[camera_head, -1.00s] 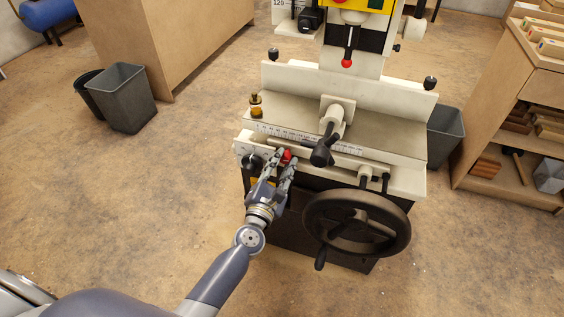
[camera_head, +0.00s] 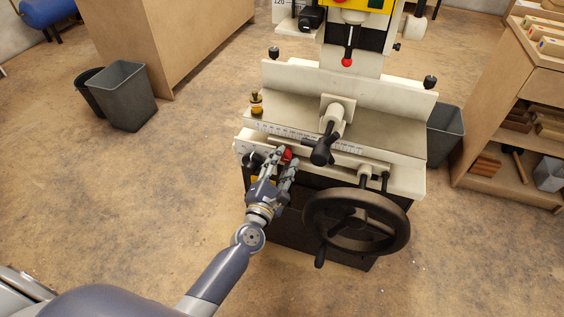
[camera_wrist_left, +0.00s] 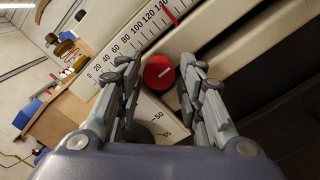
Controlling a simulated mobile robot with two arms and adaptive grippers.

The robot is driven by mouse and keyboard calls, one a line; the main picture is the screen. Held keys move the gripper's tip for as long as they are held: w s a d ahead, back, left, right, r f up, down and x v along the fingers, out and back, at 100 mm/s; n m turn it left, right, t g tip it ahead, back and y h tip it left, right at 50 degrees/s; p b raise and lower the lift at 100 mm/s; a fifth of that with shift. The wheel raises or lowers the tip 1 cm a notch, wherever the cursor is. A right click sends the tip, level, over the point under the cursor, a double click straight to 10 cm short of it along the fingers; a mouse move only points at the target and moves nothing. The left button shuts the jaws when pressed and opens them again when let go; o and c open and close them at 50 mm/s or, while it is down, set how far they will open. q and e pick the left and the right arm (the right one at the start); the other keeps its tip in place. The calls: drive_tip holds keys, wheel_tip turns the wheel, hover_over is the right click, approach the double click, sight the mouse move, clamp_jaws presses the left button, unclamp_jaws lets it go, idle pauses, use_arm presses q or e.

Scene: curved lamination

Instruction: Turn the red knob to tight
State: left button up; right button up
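The red knob (camera_head: 288,154) is a small round knob on the front of the white machine, below its ruler scale. In the left wrist view the red knob (camera_wrist_left: 158,72) shows face-on with a pale line mark across it. My left gripper (camera_head: 284,156) is at the knob. In the left wrist view its fingers (camera_wrist_left: 159,66) are spread, one on each side of the knob, with a narrow gap visible at least on the left side. Whether a finger touches the knob is not clear. My right gripper is not in view.
The ruler scale (camera_wrist_left: 130,42) has a red pointer line. A black handwheel (camera_head: 357,222) stands out to the right of my left gripper, and a black-handled lever (camera_head: 322,152) is above right. A dark knob (camera_head: 252,160) lies just left.

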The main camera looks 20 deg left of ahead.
use_arm(q)
drive_tip(key=shift+o, duration=0.2)
drive_tip(key=shift+s, duration=0.15)
drive_tip(key=s, duration=1.1)
drive_tip(key=shift+s+a+f, duration=0.2)
drive_tip(key=shift+s+f, duration=0.1)
drive_tip(key=shift+s, duration=0.05)
